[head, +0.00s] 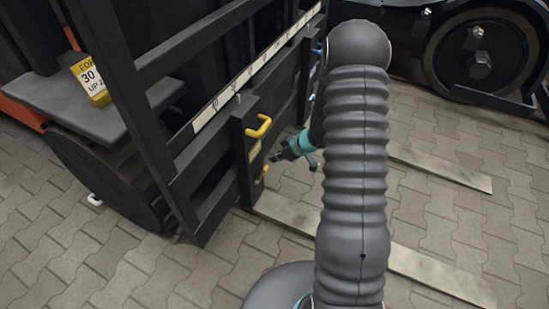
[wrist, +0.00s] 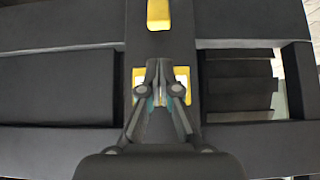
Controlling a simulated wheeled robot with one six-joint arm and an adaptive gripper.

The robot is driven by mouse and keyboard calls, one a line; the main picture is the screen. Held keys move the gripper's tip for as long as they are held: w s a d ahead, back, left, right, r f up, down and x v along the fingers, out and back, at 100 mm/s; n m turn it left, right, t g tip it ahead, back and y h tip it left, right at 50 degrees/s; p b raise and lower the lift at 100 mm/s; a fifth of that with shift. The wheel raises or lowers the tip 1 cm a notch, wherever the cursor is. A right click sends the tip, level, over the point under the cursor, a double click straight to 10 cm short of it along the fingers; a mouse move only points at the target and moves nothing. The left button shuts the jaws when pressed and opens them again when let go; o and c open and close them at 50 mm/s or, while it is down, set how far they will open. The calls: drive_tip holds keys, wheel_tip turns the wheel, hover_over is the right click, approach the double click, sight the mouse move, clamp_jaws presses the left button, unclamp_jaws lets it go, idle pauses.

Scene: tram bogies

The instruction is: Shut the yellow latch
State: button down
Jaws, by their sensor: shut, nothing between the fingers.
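A yellow latch (head: 258,128) with a bent handle sticks out from a black upright of the dark frame, left of centre in the head view. A flat yellow piece (head: 254,151) and a small yellow end (head: 262,173) show below it on the same upright. My gripper (head: 277,158) is right beside these lower yellow parts, below the handle. In the wrist view my gripper (wrist: 160,68) is shut and empty, in front of a yellow piece (wrist: 138,76) that it partly hides. Another yellow part (wrist: 158,14) shows above the fingertips. I cannot tell whether the fingers touch anything.
The black frame (head: 175,150) with a marked white strip (head: 240,78) stands at the left. Light fork-like bars (head: 440,275) lie low over the paved floor (head: 455,225).

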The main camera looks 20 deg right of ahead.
sight(262, 173)
drive_tip(key=b+x, duration=0.1)
drive_tip(key=x, duration=0.6)
drive_tip(key=shift+w+a+f, duration=0.2)
drive_tip(key=shift+f, duration=0.1)
